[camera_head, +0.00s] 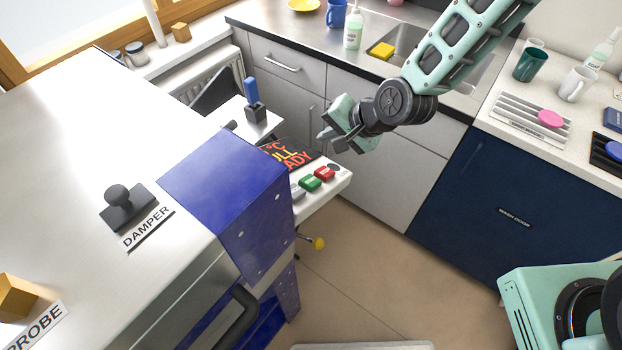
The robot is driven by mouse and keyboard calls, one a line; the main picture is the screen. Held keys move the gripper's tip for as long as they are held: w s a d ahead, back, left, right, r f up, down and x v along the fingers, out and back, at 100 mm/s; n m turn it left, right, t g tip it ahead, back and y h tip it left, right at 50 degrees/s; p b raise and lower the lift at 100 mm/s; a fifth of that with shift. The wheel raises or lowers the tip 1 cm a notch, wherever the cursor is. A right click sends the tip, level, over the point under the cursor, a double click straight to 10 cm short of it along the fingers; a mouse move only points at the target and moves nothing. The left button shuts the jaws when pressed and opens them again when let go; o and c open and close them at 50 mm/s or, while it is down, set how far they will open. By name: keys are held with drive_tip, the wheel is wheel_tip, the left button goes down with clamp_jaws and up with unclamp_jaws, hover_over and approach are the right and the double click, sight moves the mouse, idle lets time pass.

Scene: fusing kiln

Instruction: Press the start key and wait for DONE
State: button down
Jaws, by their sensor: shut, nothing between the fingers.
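The kiln's control panel (335,184) juts out at the right of the blue kiln corner. It carries a green key (310,183), a red key (325,174) and a grey key (297,191); their labels are too small to read. A dark display (290,155) behind the keys shows orange and red text, partly hidden by the kiln corner; I can read "ADY" on its lowest line. My gripper (327,137) is shut and empty. It appears above and behind the keys in the picture, apart from them.
The kiln's white top (70,150) fills the left, with a damper knob (120,200). A blue-handled tool (252,98) stands in a holder behind the panel. A sink counter (290,35) and a dark blue cabinet (500,200) lie beyond. Open floor (390,270) is right of the panel.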

sight(318, 180)
drive_tip(key=shift+s+a+f+b, duration=0.4)
drive_tip(key=shift+f+b, duration=0.6)
drive_tip(key=shift+f, duration=0.3)
drive_tip(key=shift+s+a+f+b, duration=0.35)
drive_tip(key=shift+s+f+b, duration=0.2)
drive_tip(key=shift+f+b, duration=0.6)
drive_tip(key=shift+s+a+f+b, duration=0.4)
drive_tip(key=shift+f+b, duration=0.45)
drive_tip(key=shift+f, duration=0.55)
drive_tip(key=shift+s+a+f+b, duration=0.1)
drive_tip(key=shift+s+f+b, duration=0.1)
drive_tip(key=shift+f+b, duration=0.2)
drive_tip(key=shift+s+a+f+b, duration=0.1)
drive_tip(key=shift+s+f+b, duration=0.15)
drive_tip(key=shift+f, duration=0.2)
drive_tip(key=shift+w+r, duration=0.1)
drive_tip(key=shift+r, duration=0.05)
drive_tip(key=shift+w+d+r+p, duration=0.15)
drive_tip(key=shift+r+p, duration=0.2)
drive_tip(key=shift+r, duration=0.05)
drive_tip(key=shift+w+d+r+p, duration=0.1)
drive_tip(key=shift+r+p, duration=0.2)
drive_tip(key=shift+r, duration=0.05)
drive_tip(key=r+p, duration=0.1)
drive_tip(key=w+d+r+p, duration=0.1)
drive_tip(key=r, duration=0.1)
drive_tip(key=r+p, duration=0.1)
drive_tip(key=shift+w+d+r+p, duration=0.15)
drive_tip(key=shift+w+r+p, duration=0.1)
drive_tip(key=shift+w+p, duration=0.1)
